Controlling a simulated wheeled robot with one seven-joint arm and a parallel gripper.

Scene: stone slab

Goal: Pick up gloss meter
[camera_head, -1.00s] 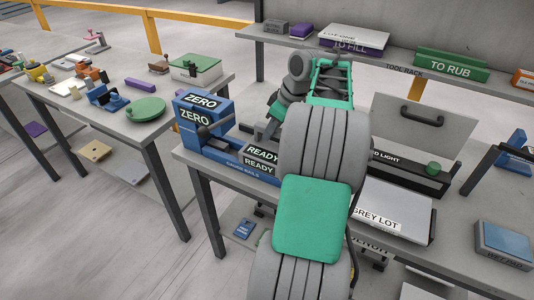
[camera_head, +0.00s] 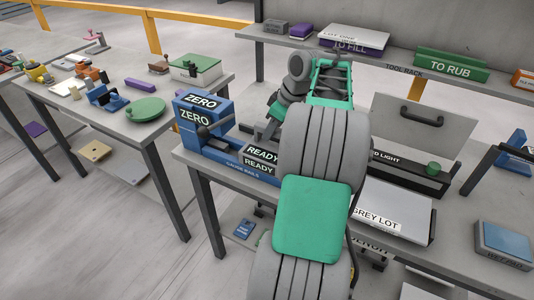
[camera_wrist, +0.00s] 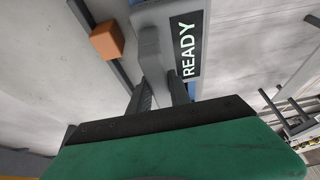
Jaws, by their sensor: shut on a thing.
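My gripper (camera_wrist: 162,92) points at the station with READY labels. In the wrist view its two dark fingers close around the lower end of a grey, handle-like bar (camera_wrist: 149,45). The bar stands beside the grey face with the READY label (camera_wrist: 187,48). I cannot tell for sure whether this bar is part of the gloss meter. In the head view my arm largely hides the gripper and what it holds. The blue gauge rails (camera_head: 228,158) carry ZERO at the left end and READY near my gripper.
An orange block (camera_wrist: 107,40) lies near the gripper in the wrist view. A dark lever (camera_head: 215,126) sticks out by the ZERO block. The grey lot tray (camera_head: 395,205) is at the right, with the tool rack (camera_head: 400,67) behind. A cluttered table stands at the left.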

